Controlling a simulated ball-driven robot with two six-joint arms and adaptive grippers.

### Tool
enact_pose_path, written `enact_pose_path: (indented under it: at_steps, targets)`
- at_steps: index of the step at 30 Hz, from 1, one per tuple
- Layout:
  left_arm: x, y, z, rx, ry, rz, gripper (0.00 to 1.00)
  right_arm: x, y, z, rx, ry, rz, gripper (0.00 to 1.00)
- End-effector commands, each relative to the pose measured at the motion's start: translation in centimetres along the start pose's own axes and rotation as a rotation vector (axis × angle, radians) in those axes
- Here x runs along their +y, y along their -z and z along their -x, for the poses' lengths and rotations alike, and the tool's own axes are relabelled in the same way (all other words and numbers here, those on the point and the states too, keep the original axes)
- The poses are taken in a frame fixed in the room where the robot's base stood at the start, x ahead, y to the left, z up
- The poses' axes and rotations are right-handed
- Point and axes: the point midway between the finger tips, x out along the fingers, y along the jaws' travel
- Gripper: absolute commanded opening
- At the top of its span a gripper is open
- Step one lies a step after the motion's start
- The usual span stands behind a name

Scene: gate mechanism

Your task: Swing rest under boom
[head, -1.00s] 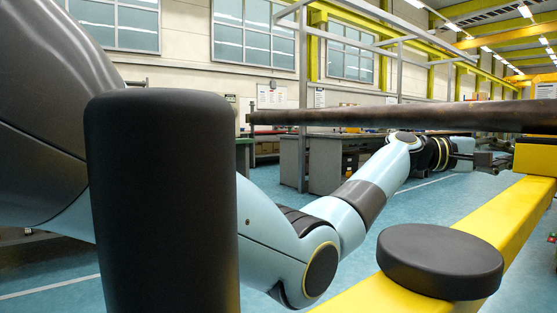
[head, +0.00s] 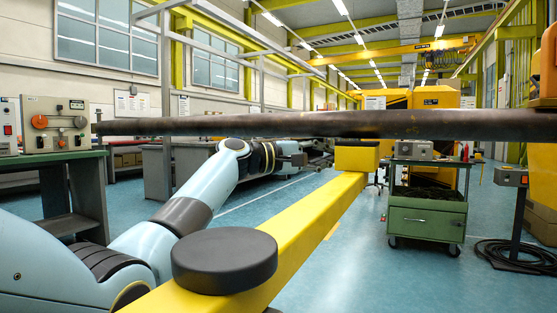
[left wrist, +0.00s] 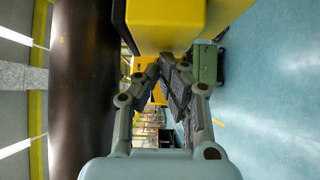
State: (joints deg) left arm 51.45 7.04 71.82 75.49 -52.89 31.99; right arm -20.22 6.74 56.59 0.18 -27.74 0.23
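The boom (head: 300,124) is a long dark pipe lying almost level across the head view. The rest appears to be the yellow beam (head: 300,225) with a yellow block (head: 357,158) at its far end. In the head view this block shows just below the boom. My left gripper (head: 298,159) is left of the block. In the left wrist view its fingertips (left wrist: 161,66) are close to the block (left wrist: 165,25), with the boom (left wrist: 85,90) at left. The fingertips look near each other; their gap and any contact are unclear. My right gripper is out of view.
A round black pad (head: 224,260) tops the near end of the yellow beam. A green cart (head: 427,215) stands right of the beam, and a bench with a control box (head: 55,125) stands at left. Blue floor is open between beam and cart.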

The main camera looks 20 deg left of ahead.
Motion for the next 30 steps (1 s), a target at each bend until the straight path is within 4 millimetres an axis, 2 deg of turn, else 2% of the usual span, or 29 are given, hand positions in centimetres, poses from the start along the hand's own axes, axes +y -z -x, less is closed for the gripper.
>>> enact_pose_path:
  at_steps: [1, 6, 12, 17, 30]
  targets:
    - [-0.2, 0.3, 1.3, 0.006, 0.005, -0.005, 0.00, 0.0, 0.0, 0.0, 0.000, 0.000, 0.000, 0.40]
    - [-0.5, 0.8, 5.1, 0.017, 0.009, -0.005, 0.00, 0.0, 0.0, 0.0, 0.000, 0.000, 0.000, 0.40]
    - [-0.6, 1.2, 8.0, 0.024, 0.010, -0.004, 0.00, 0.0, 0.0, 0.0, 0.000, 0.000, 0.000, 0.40]
    - [-0.6, 1.3, 8.9, 0.025, 0.010, -0.003, 0.00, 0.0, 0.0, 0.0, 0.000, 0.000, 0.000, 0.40]
    - [-0.7, 1.3, 9.0, 0.026, 0.011, -0.002, 0.00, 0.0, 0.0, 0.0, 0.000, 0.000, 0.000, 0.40]
